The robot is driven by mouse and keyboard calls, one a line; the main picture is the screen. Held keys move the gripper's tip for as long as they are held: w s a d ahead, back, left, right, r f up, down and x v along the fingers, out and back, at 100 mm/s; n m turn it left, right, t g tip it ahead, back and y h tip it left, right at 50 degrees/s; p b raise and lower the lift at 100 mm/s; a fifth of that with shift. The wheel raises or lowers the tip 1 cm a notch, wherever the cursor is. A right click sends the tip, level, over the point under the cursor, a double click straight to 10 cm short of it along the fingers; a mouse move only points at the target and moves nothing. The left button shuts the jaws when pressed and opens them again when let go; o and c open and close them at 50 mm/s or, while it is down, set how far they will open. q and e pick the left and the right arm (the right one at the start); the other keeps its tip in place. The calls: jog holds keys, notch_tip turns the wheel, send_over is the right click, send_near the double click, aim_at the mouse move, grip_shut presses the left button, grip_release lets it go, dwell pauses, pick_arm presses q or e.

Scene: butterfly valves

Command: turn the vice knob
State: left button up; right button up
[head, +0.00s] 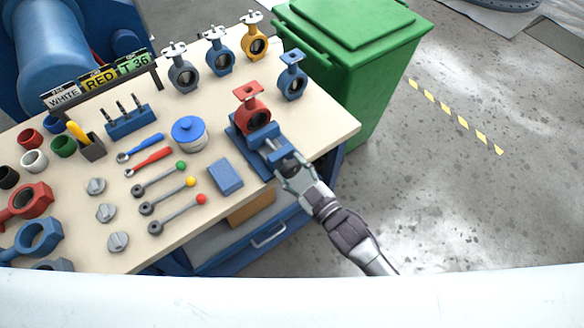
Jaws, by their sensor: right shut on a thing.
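A blue vice (240,143) stands at the right part of the workbench's front edge. A red butterfly valve body (251,108) sits upright in it. My right gripper (286,168) reaches in from the lower right and is shut at the front end of the vice, where the knob is. The gripper's fingers hide most of the knob. My left gripper is not in view.
The workbench (320,118) holds several valves along the back, a blue-lidded pot (189,132), wrenches, levers with coloured knobs and a blue block (225,177). A green bin (355,45) stands close behind its right end. Open floor (440,200) lies to the right.

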jog(key=shift+f, duration=0.1)
jog(key=o, duration=1.2)
jog(key=shift+c, duration=0.2)
jog(key=v, duration=1.2)
